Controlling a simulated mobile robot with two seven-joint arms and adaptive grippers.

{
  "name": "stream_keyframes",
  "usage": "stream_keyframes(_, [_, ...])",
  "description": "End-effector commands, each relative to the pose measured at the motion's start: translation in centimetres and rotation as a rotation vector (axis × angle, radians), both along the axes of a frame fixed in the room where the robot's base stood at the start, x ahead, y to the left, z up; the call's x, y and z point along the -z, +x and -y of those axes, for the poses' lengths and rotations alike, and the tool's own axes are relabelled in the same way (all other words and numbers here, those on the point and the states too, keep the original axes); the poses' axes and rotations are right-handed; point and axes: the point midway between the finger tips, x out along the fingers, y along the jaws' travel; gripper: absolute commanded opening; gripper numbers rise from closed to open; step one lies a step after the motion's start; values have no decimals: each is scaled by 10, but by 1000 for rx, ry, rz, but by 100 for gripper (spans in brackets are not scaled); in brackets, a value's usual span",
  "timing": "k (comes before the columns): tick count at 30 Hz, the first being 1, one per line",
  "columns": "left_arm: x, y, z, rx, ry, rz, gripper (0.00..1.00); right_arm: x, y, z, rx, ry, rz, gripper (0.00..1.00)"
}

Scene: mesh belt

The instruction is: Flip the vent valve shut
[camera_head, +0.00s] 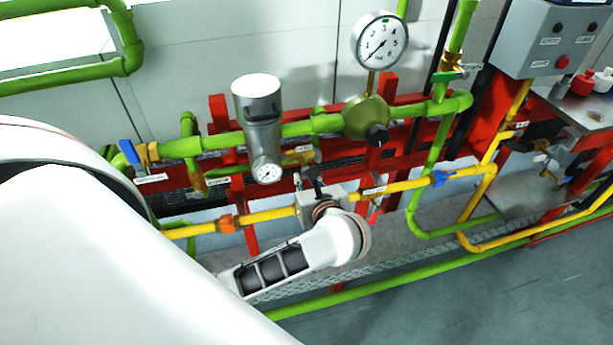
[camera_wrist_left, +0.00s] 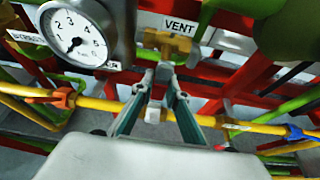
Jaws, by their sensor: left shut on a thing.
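The vent valve has a brass body (camera_wrist_left: 167,43) under a white VENT label (camera_wrist_left: 180,25) in the left wrist view. In the head view its brass body (camera_head: 299,155) is small and partly hidden, just right of the grey cylinder. My left gripper (camera_wrist_left: 165,78) is in front of and below the valve body, its two fingers closed in on a small pale lever end (camera_wrist_left: 164,70) that hangs below the brass. In the head view the left gripper (camera_head: 313,178) is partly hidden by my own wrist. My right gripper is in neither view.
A grey cylinder with a small gauge (camera_head: 266,172) stands close left of the gripper. A yellow pipe (camera_head: 405,184) crosses just below, with an orange fitting (camera_head: 227,223) and a blue one (camera_head: 440,178). Green pipes and a red frame (camera_head: 237,190) surround the valve.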

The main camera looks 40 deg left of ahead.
Motion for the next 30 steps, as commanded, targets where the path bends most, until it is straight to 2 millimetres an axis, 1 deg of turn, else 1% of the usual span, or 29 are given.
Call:
stream_keyframes(5, [1,0,-1,0,4,0,0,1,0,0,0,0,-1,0])
stream_keyframes(6, [1,0,-1,0,4,0,20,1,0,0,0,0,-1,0])
stream_keyframes(7, [1,0,-1,0,4,-1,27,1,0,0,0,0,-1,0])
stream_keyframes(8, [1,0,-1,0,3,0,32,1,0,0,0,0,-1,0])
stream_keyframes(17, [1,0,0,0,2,1,32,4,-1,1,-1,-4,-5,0])
stream_keyframes(20, [0,-3,3,1,0,0,32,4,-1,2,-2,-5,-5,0])
stream_keyframes(23, [-4,-10,12,2,-3,1,32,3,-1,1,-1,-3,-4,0])
stream_keyframes(30, [-19,-33,39,0,-3,-1,32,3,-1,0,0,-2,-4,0])
